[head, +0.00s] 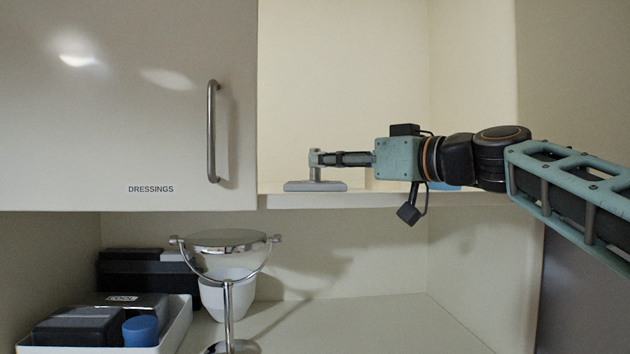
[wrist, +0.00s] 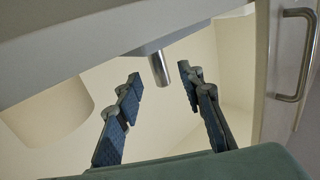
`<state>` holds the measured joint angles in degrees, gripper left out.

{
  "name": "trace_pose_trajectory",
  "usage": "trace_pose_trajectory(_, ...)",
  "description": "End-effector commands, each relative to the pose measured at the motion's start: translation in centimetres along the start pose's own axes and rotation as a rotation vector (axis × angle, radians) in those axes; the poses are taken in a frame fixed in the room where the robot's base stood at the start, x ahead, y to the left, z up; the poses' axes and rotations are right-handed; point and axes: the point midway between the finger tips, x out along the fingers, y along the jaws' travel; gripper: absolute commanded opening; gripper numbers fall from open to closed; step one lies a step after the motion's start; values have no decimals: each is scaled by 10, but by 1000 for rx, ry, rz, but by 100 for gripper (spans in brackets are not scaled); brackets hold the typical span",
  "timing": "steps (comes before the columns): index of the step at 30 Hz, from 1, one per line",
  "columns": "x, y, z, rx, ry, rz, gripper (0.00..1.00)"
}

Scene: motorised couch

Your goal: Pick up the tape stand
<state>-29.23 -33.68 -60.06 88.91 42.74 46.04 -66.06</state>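The tape stand (head: 312,186) is grey, with a flat base and a short upright post, and stands upright on the open cabinet shelf. My gripper (head: 321,159) reaches in level from the right, its fingertips at the post. In the wrist view, which looks turned over, the shiny post (wrist: 160,68) shows between and beyond the two open fingers (wrist: 160,75) of my gripper. A gap shows on both sides of the post. I cannot tell from the head view how deep the post sits between the fingers.
A cabinet door labelled DRESSINGS (head: 100,110) with a metal handle (head: 212,130) is left of the opening. Below are a round mirror (head: 225,238), a white cup (head: 240,292) and a white tray (head: 180,330). A pale cylinder (wrist: 48,112) shows in the wrist view.

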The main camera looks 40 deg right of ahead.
Motion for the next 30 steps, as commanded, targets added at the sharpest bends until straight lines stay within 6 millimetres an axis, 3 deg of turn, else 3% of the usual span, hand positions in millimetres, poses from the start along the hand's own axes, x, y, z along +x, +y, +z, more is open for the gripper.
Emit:
trace_pose_trajectory(9, 43, 0, -6, 0, -2, -1, 35)
trace_pose_trajectory(18, 46, 0, -5, 0, 0, 0, 34)
trace_pose_trajectory(27, 46, 0, -6, 0, 0, 0, 1)
trace_pose_trajectory(30, 46, 0, -6, 0, 0, 0, 0)
